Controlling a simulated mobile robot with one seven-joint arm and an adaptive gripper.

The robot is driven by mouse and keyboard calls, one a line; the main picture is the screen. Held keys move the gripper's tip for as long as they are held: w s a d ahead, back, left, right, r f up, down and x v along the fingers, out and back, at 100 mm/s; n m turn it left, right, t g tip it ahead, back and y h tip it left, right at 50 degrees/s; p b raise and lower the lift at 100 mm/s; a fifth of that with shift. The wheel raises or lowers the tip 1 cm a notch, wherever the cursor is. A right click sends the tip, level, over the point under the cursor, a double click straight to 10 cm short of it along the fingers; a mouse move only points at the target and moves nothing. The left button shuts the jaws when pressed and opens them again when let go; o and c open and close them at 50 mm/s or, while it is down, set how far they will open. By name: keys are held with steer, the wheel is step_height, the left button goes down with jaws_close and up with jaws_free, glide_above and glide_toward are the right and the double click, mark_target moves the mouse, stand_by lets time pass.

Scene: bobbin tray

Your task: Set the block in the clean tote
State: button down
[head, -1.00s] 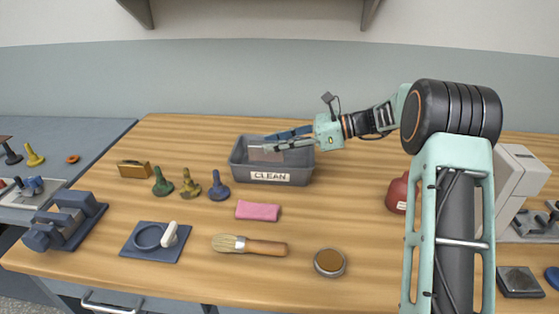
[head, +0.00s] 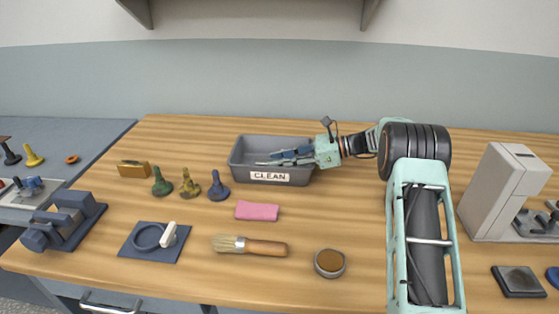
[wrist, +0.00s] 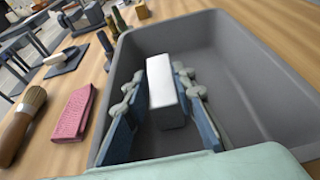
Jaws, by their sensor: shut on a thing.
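The clean tote (head: 238,160) is a grey open bin with a white CLEAN label on its front wall, at the back middle of the table. It fills much of the wrist view (wrist: 262,75). My gripper (head: 276,158) reaches into the tote from the right, its fingers inside the rim. In the wrist view my gripper (wrist: 166,112) is shut on a pale grey-white block (wrist: 164,88), with a blue finger on each side. The block is inside the tote's walls; I cannot tell whether it touches the floor. The head view does not show the block clearly.
A pink cloth (head: 257,211), a brush (head: 262,247) and a round tin (head: 329,263) lie in front of the tote. Several knobbed pieces (head: 190,186) stand to its left. A grey machine (head: 497,190) stands at the right. The table behind the tote is clear.

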steer(key=c, duration=1.9)
jaws_free()
steer(key=shift+f, duration=0.1)
steer(key=shift+d+r, duration=0.1)
steer(key=shift+r, duration=0.1)
steer(key=v, duration=1.1)
steer(key=shift+d+r, duration=0.15)
steer(key=shift+d, duration=0.25)
